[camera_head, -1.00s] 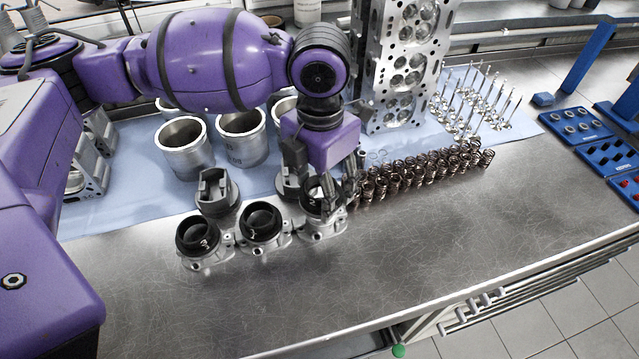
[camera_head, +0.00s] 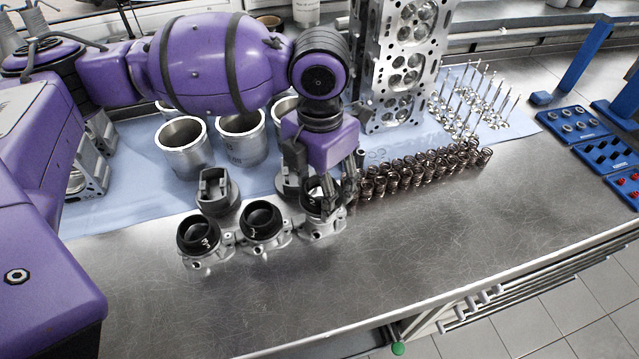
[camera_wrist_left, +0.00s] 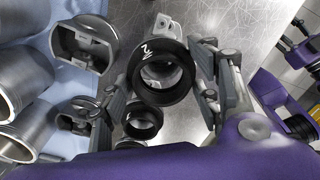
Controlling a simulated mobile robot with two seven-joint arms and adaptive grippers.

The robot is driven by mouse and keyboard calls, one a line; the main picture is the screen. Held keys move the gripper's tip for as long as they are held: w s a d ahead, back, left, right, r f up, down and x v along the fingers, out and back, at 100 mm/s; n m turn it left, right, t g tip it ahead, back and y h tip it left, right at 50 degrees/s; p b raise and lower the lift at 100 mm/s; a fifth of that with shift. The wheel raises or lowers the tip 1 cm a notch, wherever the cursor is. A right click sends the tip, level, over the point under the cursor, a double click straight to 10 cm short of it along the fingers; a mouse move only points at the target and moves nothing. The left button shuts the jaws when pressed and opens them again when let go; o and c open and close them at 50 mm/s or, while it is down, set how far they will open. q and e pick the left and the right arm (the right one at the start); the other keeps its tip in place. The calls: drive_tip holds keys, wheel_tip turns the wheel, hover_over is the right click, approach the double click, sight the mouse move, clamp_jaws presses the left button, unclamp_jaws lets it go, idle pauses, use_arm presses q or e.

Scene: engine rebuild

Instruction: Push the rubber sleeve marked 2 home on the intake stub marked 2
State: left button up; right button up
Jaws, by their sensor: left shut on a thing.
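Three metal intake stubs stand in a row on the bench. The rubber sleeve marked 2 is a black ring at the right-hand intake stub (camera_head: 325,228); in the left wrist view the sleeve (camera_wrist_left: 149,74) shows a white 2. My left gripper (camera_head: 331,201) is shut on this sleeve, one finger on each side. The fingers partly hide it in the head view, and I cannot tell how far down it sits. In the left wrist view, part of what looks like my right gripper (camera_wrist_left: 289,33) is at the right edge; its opening is unclear.
Black sleeves sit on the middle stub (camera_head: 265,240) and left stub (camera_head: 207,259). Behind are a piston (camera_head: 213,190) and cylinder liners (camera_head: 184,152). Valve springs (camera_head: 420,172) stand close to the right of my left gripper. The bench front (camera_head: 420,260) is clear.

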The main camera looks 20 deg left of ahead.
idle(0.4)
use_arm(q)
drive_tip(key=shift+f, duration=0.35)
drive_tip(key=shift+f, duration=0.25)
drive_tip(key=shift+f, duration=0.15)
idle(0.5)
drive_tip(key=shift+f, duration=0.3)
idle(0.3)
